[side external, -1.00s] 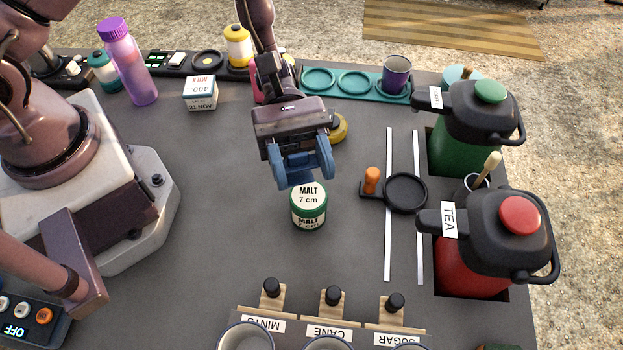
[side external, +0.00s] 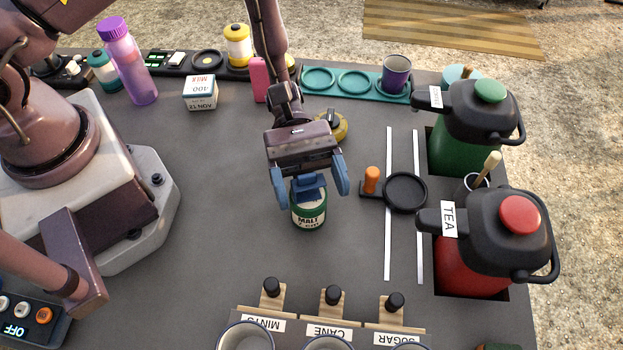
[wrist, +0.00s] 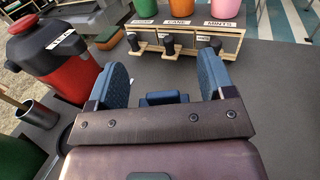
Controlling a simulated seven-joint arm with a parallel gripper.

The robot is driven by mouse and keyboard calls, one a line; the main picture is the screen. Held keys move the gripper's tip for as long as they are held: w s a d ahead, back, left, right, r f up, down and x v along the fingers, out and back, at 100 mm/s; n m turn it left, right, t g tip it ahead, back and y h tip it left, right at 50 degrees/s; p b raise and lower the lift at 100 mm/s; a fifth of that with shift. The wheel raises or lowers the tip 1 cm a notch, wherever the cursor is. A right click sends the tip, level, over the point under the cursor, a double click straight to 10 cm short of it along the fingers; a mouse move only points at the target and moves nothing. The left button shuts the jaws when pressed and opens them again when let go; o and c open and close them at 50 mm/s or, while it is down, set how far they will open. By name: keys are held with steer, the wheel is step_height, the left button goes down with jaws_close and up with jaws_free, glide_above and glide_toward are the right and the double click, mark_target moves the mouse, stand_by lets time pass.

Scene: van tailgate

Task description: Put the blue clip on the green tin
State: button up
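The green tin (side external: 309,216), labelled MALT, stands upright on the grey work surface in the side view. The blue clip (side external: 308,187) is at the top of the tin and covers most of its lid; I cannot tell exactly how it sits there. My gripper (side external: 310,186) is over the tin, its blue fingers spread to either side of the clip. In the wrist view, the clip (wrist: 164,98) shows between the fingers with a gap on each side. The tin is hidden in the wrist view.
A black round holder (side external: 405,193) with an orange knob (side external: 371,180) lies right of the tin. The red TEA jug (side external: 480,262) and green jug (side external: 467,142) stand further right. A labelled rack (side external: 325,325) is at the front. The surface left of the tin is clear.

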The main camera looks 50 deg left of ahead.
steer(key=shift+r, duration=0.2)
steer(key=v, duration=0.8)
steer(key=s+a+r+m+t+y, duration=0.3)
steer(key=a+r+m+t+y, duration=0.1)
steer(key=r, duration=0.4)
steer(key=s+a+r+m+t+y, duration=0.3)
steer(key=a+r+m+t+y, duration=0.1)
steer(key=a+r+m+y, duration=0.1)
steer(key=s+a+r+m+t+y, duration=0.3)
steer(key=a+r+y, duration=0.3)
steer(key=r, duration=0.6)
steer(key=shift+s+a+m+t+y, duration=0.25)
steer(key=shift+s+m+t+y, duration=0.05)
steer(key=shift+m+t+y, duration=0.45)
